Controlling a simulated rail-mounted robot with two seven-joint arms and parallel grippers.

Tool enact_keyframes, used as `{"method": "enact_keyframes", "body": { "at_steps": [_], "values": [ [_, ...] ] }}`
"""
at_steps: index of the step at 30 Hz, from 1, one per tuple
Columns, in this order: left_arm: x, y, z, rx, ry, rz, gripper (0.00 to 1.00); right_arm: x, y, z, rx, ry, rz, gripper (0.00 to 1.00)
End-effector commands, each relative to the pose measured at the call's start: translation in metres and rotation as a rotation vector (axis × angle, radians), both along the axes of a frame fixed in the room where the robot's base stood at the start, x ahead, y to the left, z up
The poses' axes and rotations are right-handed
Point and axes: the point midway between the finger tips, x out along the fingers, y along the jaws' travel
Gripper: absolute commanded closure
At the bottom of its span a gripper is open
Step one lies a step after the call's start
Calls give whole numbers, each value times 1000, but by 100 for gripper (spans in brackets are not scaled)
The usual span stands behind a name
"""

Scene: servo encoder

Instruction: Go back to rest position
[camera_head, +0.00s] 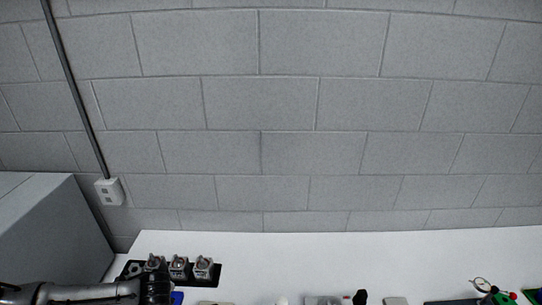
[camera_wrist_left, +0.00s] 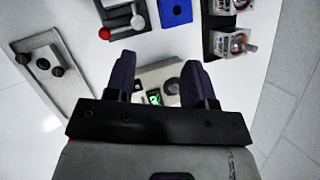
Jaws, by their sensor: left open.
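My left arm comes in from the left along the bottom edge of the head view, and its dark wrist part (camera_head: 155,288) overlaps the front left of a black tray (camera_head: 214,281). The gripper fingertips are not clear there. In the left wrist view my left gripper (camera_wrist_left: 158,70) shows two dark fingers spread apart, with nothing held. A light device with a small green display (camera_wrist_left: 154,97) lies beyond and between the fingers, partly hidden by the gripper. Several grey servo-like units (camera_head: 203,267) stand in the tray; two also show in the wrist view (camera_wrist_left: 228,43). My right gripper is not in view.
A white table (camera_head: 330,250) runs along a grey block wall, with a grey box (camera_head: 50,225) at left. The wrist view shows a blue block (camera_wrist_left: 176,12), a plate with black knobs (camera_wrist_left: 42,63) and a red-and-white-balled part (camera_wrist_left: 121,26). More items line the head view's bottom edge.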

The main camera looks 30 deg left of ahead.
Motion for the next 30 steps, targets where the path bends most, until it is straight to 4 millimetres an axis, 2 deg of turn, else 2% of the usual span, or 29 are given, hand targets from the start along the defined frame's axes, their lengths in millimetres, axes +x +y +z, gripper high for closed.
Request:
{"method": "enact_keyframes", "body": {
  "at_steps": [3,5,6,9,11,15,19,24,30],
  "values": [
    [39,-40,36,-30,-292,127,50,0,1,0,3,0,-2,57],
    [55,-70,56,-87,-443,187,50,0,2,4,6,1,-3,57],
    [63,-92,69,-138,-536,227,50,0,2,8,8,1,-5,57],
    [69,-147,97,-292,-714,321,50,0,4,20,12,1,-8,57],
    [65,-173,111,-378,-781,369,50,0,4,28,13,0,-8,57],
    [43,-215,133,-540,-853,482,50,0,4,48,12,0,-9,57],
    [9,-236,138,-659,-843,648,50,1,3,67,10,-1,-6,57],
    [-49,-254,120,-741,-713,902,50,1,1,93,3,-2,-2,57],
    [-115,-276,92,-730,-537,1089,50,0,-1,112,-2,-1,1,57]
  ]
}}
